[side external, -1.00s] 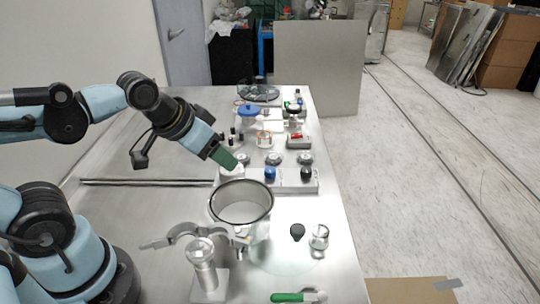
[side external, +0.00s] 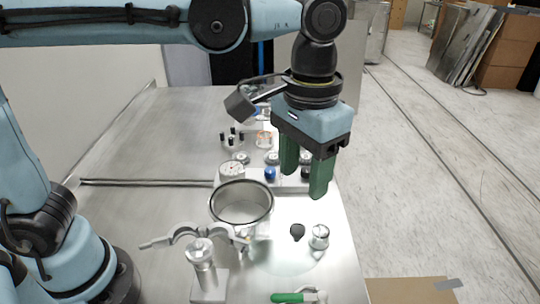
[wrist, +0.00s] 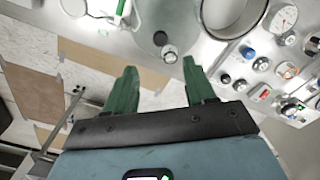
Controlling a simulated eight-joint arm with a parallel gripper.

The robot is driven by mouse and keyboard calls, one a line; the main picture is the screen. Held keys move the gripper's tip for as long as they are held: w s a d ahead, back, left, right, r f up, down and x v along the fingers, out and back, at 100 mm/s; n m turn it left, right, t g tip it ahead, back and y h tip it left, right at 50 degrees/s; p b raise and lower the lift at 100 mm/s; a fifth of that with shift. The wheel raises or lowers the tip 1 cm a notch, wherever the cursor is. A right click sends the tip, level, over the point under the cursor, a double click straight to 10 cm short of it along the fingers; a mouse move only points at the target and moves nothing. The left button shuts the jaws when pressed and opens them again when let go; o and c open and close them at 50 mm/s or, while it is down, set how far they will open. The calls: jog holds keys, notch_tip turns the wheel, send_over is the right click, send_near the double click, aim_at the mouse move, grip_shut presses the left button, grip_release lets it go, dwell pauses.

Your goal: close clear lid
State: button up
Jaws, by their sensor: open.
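The clear lid (side external: 285,262) is a see-through disc that looks flat on the metal table, in front and to the right of the open round chamber (side external: 213,207). A black knob (side external: 297,231) and a silver knob (side external: 319,237) show at the disc. In the wrist view, the lid (wrist: 178,18) lies at top centre, beside the chamber rim (wrist: 203,12). My gripper (side external: 304,180) has green fingers pointing down, spread and empty, above the table behind the lid. It also shows in the wrist view (wrist: 160,70).
A silver clamp (side external: 185,231) and a metal post (side external: 203,262) stand left of the lid. A green-handled valve (side external: 290,297) is at the front. A panel with gauges and knobs (side external: 232,172) sits behind the chamber. The table's right edge is close to the lid.

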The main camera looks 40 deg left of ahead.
aim_at(298, 228)
notch_tip(298, 228, down, 11)
jog(key=shift+f, duration=0.15)
dwell(0.4)
jog(key=shift+c, duration=0.5)
grip_shut()
